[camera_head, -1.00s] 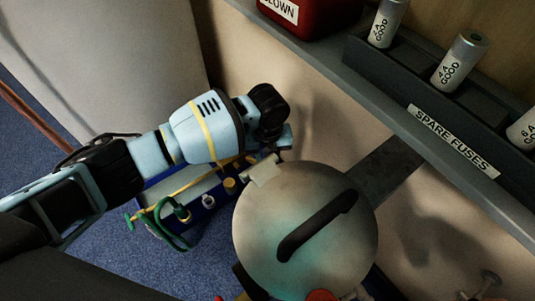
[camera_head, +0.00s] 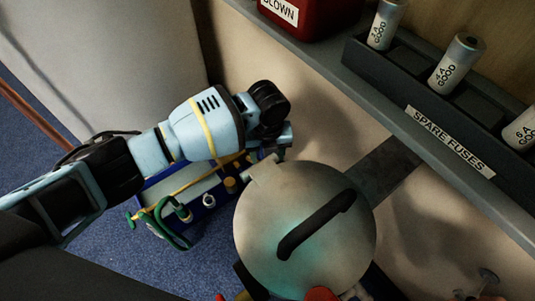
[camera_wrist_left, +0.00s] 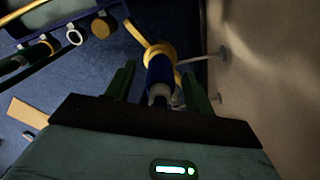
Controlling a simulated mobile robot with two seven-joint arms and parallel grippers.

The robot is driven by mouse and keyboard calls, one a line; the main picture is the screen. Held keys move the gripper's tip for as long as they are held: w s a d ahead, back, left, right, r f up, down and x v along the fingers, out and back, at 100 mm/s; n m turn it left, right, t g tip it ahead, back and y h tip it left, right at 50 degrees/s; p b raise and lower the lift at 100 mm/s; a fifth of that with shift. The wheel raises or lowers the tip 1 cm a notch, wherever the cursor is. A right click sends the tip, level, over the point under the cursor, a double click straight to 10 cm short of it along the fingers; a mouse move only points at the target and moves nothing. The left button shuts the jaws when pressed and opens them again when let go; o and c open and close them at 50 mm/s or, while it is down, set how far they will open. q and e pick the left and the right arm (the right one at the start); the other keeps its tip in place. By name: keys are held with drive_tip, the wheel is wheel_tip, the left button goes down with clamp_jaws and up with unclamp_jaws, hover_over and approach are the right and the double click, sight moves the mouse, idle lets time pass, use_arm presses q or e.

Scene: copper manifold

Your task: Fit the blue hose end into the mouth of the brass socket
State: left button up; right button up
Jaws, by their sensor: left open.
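A blue cylinder, which looks like the blue hose end (camera_wrist_left: 159,71), lies between the fingers of my left gripper (camera_wrist_left: 158,85) in the left wrist view. The fingers stand apart on either side of it, with gaps visible. The brass socket (camera_wrist_left: 158,50) shows as a yellow ring at the cylinder's far end. The blue end appears to sit at or in its mouth; the depth cannot be told. In the head view my left gripper (camera_head: 284,141) is mostly hidden behind its wrist, beside the round lid. My right gripper is not in view.
A blue-framed unit (camera_head: 181,190) with brass fittings and a green hose (camera_head: 160,226) stands on the blue carpet. A round metal lid (camera_head: 262,235) with a dark handle is close by. A shelf (camera_head: 385,130) with a fuse rack (camera_head: 405,80) runs along the wall.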

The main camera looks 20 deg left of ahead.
use_arm(q)
wheel_tip(320, 180, up, 7)
drive_tip(key=p, duration=0.2)
drive_tip(key=shift+p, duration=0.4)
drive_tip(key=shift+f, duration=0.1)
